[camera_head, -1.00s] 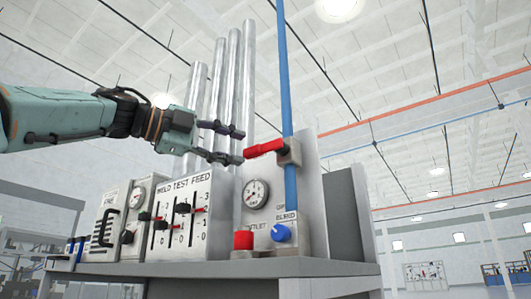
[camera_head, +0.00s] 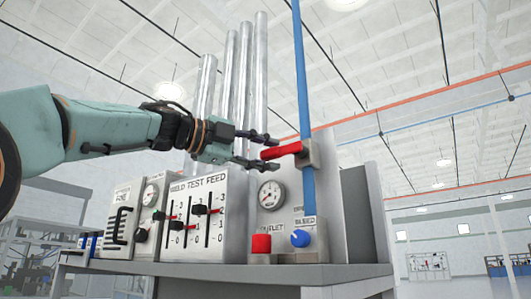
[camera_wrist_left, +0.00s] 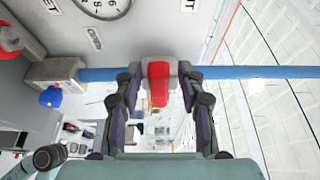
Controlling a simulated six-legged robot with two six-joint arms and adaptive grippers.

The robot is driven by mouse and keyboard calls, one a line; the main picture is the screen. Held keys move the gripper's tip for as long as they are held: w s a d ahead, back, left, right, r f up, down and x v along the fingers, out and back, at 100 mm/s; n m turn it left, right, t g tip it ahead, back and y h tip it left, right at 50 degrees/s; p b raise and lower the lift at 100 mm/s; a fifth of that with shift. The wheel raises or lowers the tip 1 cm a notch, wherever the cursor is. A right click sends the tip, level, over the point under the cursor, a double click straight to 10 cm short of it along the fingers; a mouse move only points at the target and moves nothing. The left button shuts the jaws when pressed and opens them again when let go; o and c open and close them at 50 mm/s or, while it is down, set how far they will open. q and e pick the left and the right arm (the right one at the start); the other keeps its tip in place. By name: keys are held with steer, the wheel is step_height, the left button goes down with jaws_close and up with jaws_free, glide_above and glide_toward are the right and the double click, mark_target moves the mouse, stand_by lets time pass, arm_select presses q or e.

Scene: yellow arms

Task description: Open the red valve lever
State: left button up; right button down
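The red valve lever (camera_head: 285,151) sticks out to the left, nearly level, from a grey valve body (camera_head: 308,154) on a vertical blue pipe (camera_head: 304,80). My left gripper (camera_head: 268,152) comes in from the left, its fingertips above and below the lever's free end. In the left wrist view, the red lever (camera_wrist_left: 158,82) lies between the two dark fingers of my left gripper (camera_wrist_left: 158,85), with a visible gap on each side. The gripper is open and does not appear to grip the lever. My right gripper is not in view.
Below are a round gauge (camera_head: 271,195), a red button (camera_head: 261,243) and a blue knob (camera_head: 300,238). A slider panel (camera_head: 208,220) stands to the left on the grey bench (camera_head: 240,270). Tall metal pipes (camera_head: 246,90) rise behind my arm. Open space lies right of the panel.

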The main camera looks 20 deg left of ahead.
arm_select(q)
steer(key=shift+s, duration=0.1)
steer(key=shift+c, duration=0.7)
steer(key=shift+x, duration=0.8)
steer(key=c, duration=0.5)
steer(key=shift+s+f, duration=0.1)
jaws_close()
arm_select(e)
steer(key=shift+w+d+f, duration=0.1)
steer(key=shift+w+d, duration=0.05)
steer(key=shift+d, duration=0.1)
arm_select(q)
steer(key=shift+f, duration=0.1)
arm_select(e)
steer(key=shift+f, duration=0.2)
